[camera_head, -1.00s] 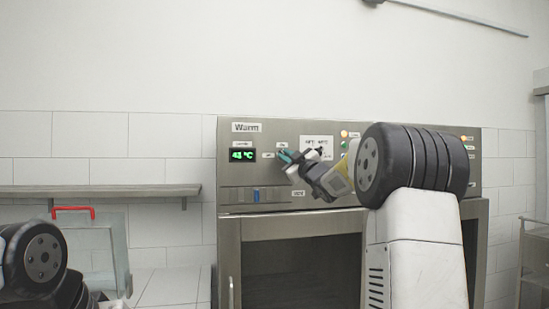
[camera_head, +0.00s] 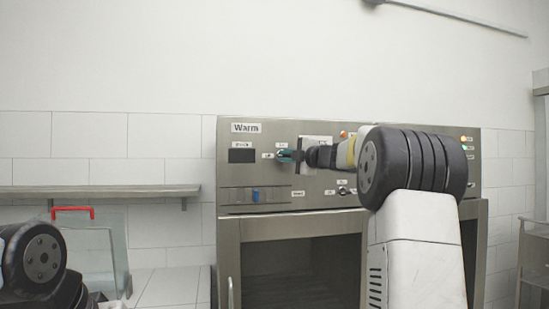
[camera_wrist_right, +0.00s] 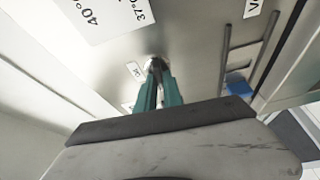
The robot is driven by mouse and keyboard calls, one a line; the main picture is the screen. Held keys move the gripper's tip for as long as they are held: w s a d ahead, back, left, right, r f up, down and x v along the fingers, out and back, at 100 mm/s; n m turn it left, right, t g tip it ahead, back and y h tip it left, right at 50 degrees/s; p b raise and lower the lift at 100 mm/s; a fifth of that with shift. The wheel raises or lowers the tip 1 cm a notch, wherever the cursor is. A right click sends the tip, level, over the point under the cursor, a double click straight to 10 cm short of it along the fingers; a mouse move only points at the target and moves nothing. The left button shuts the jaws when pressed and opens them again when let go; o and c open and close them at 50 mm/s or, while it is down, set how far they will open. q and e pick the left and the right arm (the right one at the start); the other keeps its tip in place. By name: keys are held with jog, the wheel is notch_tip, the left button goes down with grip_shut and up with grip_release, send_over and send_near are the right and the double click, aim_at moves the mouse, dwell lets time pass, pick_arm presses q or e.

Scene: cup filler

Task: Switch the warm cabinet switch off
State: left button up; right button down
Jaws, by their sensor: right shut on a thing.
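The warm cabinet (camera_head: 228,185) stands against the wall, with a "Warm" label (camera_head: 246,127) at the top left of its steel panel. The display (camera_head: 242,156) below that label is dark. My right gripper (camera_head: 286,156) is at the panel, just right of the display. In the right wrist view its teal fingers (camera_wrist_right: 158,90) are closed around the small dark warm cabinet switch (camera_wrist_right: 155,63). In the head view the fingers hide most of the switch. Only part of my left arm shows at the lower left; its gripper is out of view.
A blue slider (camera_head: 255,195) sits in a slot low on the panel. More knobs (camera_head: 343,190) and lit lamps are further right. A shelf (camera_head: 110,191) and a glass-like box with a red handle (camera_head: 73,210) are at the left. A rack (camera_head: 533,262) stands far right.

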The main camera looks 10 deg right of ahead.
jog(key=shift+f+n+g, duration=0.1)
jog(key=shift+n+g, duration=0.2)
jog(key=shift+n, duration=0.2)
jog(key=c, duration=1.5)
grip_release()
jog(key=shift+v, duration=3.85)
